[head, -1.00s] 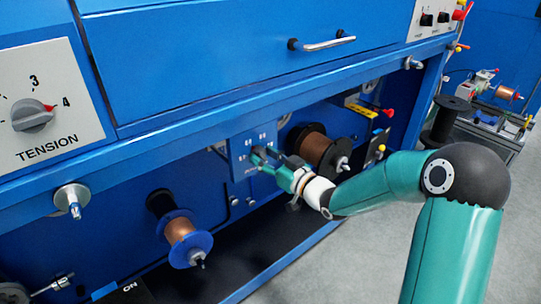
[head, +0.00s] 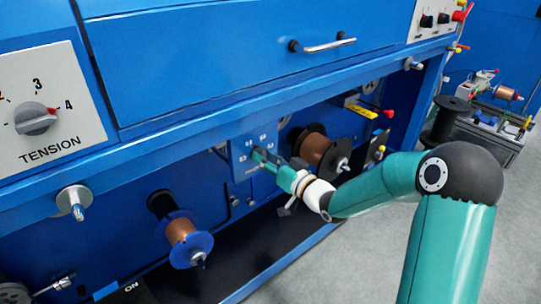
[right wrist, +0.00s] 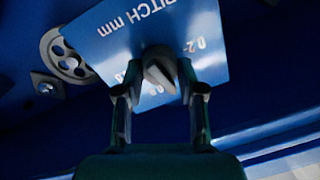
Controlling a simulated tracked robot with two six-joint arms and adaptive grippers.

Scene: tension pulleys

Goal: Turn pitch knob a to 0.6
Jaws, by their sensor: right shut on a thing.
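The pitch knob (right wrist: 160,74) is grey with a raised bar and sits on a blue panel (head: 240,150) lettered "PITCH mm", low on the machine front. The panel (right wrist: 150,28) shows upside down in the right wrist view. My right gripper (head: 259,157) is at the panel. In the right wrist view its two fingers stand on either side of the knob, shut on it. In the head view the gripper hides most of the knob. The knob's pointer and exact setting cannot be read, and part of the scale is hidden. My left gripper is not in view.
A copper spool (head: 316,150) stands just right of the panel, and another copper spool with a blue flange (head: 187,240) is lower left. A grey tension knob (head: 36,119) is at the far left. A blue machine rail (head: 240,105) runs above my gripper.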

